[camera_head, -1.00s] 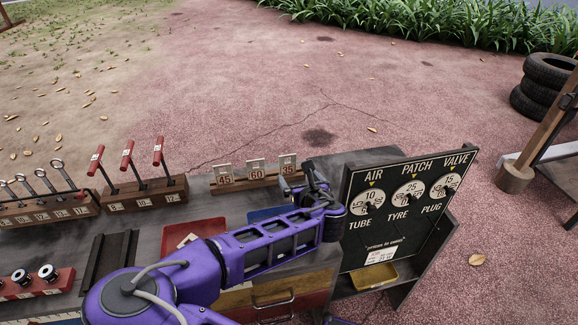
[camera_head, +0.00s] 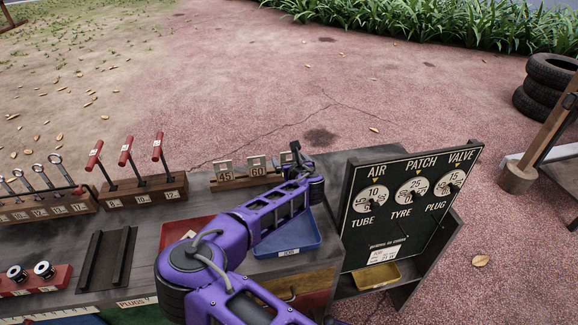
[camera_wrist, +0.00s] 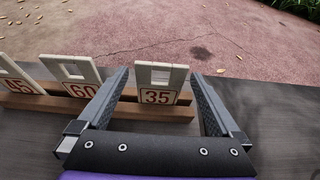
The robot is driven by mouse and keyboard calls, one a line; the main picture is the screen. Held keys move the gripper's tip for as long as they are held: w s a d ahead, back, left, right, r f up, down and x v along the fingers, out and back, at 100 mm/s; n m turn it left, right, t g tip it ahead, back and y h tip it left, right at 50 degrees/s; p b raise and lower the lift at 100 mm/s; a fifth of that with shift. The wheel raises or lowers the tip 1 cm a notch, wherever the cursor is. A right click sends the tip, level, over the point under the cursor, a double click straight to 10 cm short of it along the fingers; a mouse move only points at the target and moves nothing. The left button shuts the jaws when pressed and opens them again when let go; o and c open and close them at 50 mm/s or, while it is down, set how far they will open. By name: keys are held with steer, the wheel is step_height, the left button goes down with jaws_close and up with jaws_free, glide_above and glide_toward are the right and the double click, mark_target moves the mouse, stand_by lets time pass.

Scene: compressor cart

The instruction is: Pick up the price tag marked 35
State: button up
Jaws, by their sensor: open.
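The price tag marked 35 (camera_wrist: 158,96) stands upright in a wooden rack (camera_wrist: 185,114), with a square hole in its upper part. It shows in the wrist view between the two fingers of my gripper (camera_wrist: 160,90). The fingers are open, one on each side of the tag; I cannot tell how deep they reach around it. In the head view my gripper (camera_head: 303,160) is at the right end of the rack (camera_head: 228,183) and mostly hides this tag. The tags marked 60 (camera_head: 257,167) and 45 (camera_head: 225,171) stand to its left.
A black price board (camera_head: 405,220) with dials stands right of the rack. A blue tray (camera_head: 292,240) and a red tray (camera_head: 185,230) lie in front. Red-handled tools in a wooden block (camera_head: 145,192) stand to the left. Open ground lies behind the cart.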

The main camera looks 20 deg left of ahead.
steer(key=shift+w+a+f, duration=0.15)
steer(key=shift+w+a, duration=0.05)
steer(key=shift+w, duration=0.1)
